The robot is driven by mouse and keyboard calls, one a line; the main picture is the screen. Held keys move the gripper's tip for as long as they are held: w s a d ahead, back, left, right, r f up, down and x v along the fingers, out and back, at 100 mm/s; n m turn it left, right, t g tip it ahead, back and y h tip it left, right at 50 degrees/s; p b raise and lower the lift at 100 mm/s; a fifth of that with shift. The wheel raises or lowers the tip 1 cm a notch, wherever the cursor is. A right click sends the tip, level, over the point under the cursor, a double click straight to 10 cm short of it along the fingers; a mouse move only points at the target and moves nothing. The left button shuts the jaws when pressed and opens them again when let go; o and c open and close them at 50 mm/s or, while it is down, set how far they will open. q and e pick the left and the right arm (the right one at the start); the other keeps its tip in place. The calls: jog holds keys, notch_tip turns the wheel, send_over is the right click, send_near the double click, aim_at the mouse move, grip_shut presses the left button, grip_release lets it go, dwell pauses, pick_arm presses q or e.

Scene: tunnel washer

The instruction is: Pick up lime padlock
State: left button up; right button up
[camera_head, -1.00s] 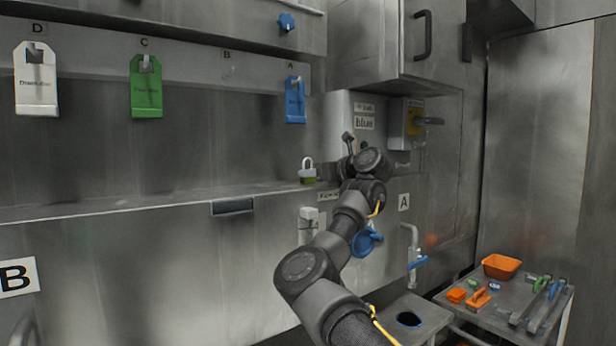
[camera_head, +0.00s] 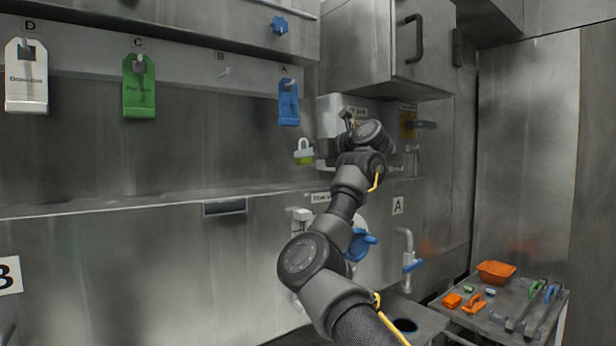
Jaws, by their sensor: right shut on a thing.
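The lime padlock (camera_head: 304,157) has a pale shackle and a lime body. It hangs in the air above the steel ledge, just left of my right gripper (camera_head: 322,161). My right gripper is shut on the padlock, and the arm's wrist hides most of the jaws. My right arm reaches up from the bottom of the view. My left gripper is not in view.
Blue (camera_head: 288,101), green (camera_head: 139,86) and white (camera_head: 26,76) tags hang on hooks along the back wall. The narrow ledge (camera_head: 120,207) runs below. A steel cabinet (camera_head: 375,45) overhangs my wrist. A low cart (camera_head: 480,310) holds an orange bin (camera_head: 496,272) and tools.

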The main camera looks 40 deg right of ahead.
jog(key=s+a+r+b, duration=0.4)
jog(key=s+r, duration=0.3)
jog(key=s, duration=0.3)
jog(key=shift+s+a, duration=0.15)
jog(key=shift+a, duration=0.6)
